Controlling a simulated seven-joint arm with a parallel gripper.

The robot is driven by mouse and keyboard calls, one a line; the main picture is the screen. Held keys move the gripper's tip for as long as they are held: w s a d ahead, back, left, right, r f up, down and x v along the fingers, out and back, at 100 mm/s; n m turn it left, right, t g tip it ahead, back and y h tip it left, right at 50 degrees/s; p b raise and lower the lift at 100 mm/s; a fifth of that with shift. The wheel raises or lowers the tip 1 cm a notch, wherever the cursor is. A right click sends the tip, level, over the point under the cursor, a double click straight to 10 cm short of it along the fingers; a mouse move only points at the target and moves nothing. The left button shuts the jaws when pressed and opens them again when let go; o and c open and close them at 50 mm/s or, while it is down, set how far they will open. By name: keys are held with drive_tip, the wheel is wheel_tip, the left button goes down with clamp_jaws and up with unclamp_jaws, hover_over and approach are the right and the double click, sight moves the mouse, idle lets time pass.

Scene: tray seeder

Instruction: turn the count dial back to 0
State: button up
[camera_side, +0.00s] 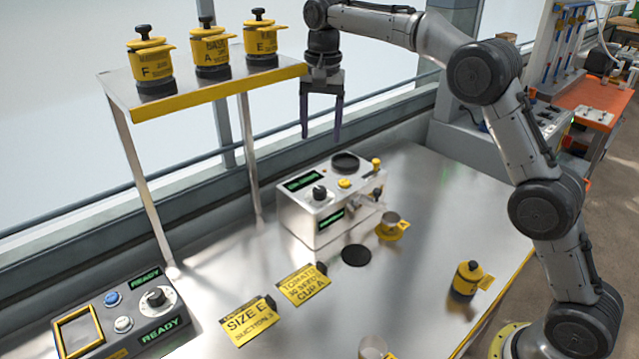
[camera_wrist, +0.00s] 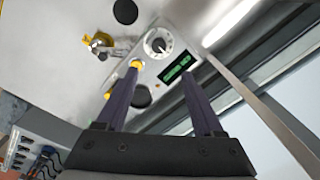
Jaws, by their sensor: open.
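The silver seeder box (camera_side: 327,222) stands on the bench, with a black dial (camera_side: 319,192) on top beside a green-lit display (camera_side: 304,181). In the wrist view this dial (camera_wrist: 158,43) is a black knob on a white marked ring; its setting is too small to read. A second dial (camera_side: 156,297) with a white ring sits on the console at the lower left. I cannot tell from labels which one is the count dial. My gripper (camera_side: 320,138) is open and empty, pointing down above the seeder box, clear of the dial. It also shows in the wrist view (camera_wrist: 160,72).
A shelf (camera_side: 200,92) with several yellow canisters stands left of my gripper. The box has a yellow-topped lever (camera_side: 376,165) and a yellow cup (camera_side: 390,228) at its right. Two yellow cards (camera_side: 303,284) lie in front. A yellow pot (camera_side: 467,278) stands on the right, with bare bench around it.

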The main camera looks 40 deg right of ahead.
sight(320, 189)
wheel_tip(320, 189, down, 14)
drive_tip(key=shift+w+f, duration=0.1)
drive_tip(key=shift+w, duration=0.05)
idle(0.4)
clamp_jaws()
idle(0.4)
